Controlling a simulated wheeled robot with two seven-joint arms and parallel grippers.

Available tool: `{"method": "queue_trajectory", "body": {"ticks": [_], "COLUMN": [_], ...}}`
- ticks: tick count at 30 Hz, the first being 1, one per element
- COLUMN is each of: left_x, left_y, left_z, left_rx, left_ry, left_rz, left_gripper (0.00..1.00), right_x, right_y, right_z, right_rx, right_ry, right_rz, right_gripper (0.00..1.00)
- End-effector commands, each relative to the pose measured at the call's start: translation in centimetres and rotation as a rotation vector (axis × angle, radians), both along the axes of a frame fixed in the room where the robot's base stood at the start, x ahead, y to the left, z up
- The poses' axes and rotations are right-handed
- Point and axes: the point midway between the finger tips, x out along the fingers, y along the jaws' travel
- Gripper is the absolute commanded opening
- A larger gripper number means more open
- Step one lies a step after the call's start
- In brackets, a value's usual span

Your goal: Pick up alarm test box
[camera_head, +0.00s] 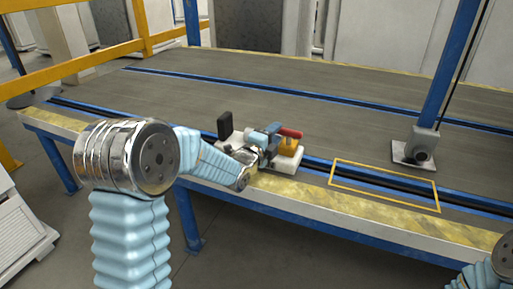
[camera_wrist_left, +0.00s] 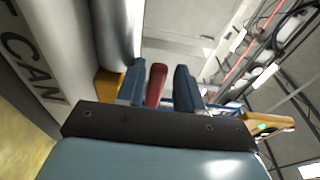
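The alarm test box seems to be the white-based device (camera_head: 287,161) on the table's front edge, with a yellow block, a red handle (camera_head: 290,132) and a black upright plate (camera_head: 224,125). My left gripper (camera_head: 264,143) is right over it and hides its middle. In the left wrist view, the red handle (camera_wrist_left: 156,85) stands between the two blue fingers (camera_wrist_left: 159,72), with a narrow gap on each side, so the gripper looks open around it. A yellow part (camera_wrist_left: 108,84) shows beside the left finger. My right gripper is not in view; only part of that arm shows at lower right.
The long grey table (camera_head: 300,98) has blue rails and a worn yellow front edge. A yellow outlined rectangle (camera_head: 385,186) lies to the right of the device, empty. A blue post (camera_head: 446,75) on a grey foot stands farther right. A yellow railing (camera_head: 75,65) is at left.

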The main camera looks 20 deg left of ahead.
Motion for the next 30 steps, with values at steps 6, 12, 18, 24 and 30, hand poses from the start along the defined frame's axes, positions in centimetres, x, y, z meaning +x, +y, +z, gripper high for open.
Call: {"method": "queue_trajectory", "body": {"ticks": [6,12,18,24,30], "left_x": [2.6,2.7,2.7,2.7,2.7], "left_y": [-0.6,-0.6,-0.6,-0.6,-0.6], "left_z": [0.0,0.0,0.0,0.0,0.0], "left_rx": [0.001,0.0,0.0,0.0,0.001], "left_ry": [0.001,0.0,0.001,0.001,-0.001], "left_rz": [-0.001,0.0,0.0,0.0,-0.001], "left_gripper": [0.36,0.36,0.1,0.0,0.0], "right_x": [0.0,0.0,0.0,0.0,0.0], "right_y": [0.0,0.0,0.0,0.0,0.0], "right_z": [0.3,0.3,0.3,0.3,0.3], "right_rx": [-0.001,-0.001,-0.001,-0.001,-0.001], "right_ry": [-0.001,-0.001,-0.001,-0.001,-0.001], "right_rz": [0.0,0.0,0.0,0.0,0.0], "right_gripper": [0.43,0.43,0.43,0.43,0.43]}}
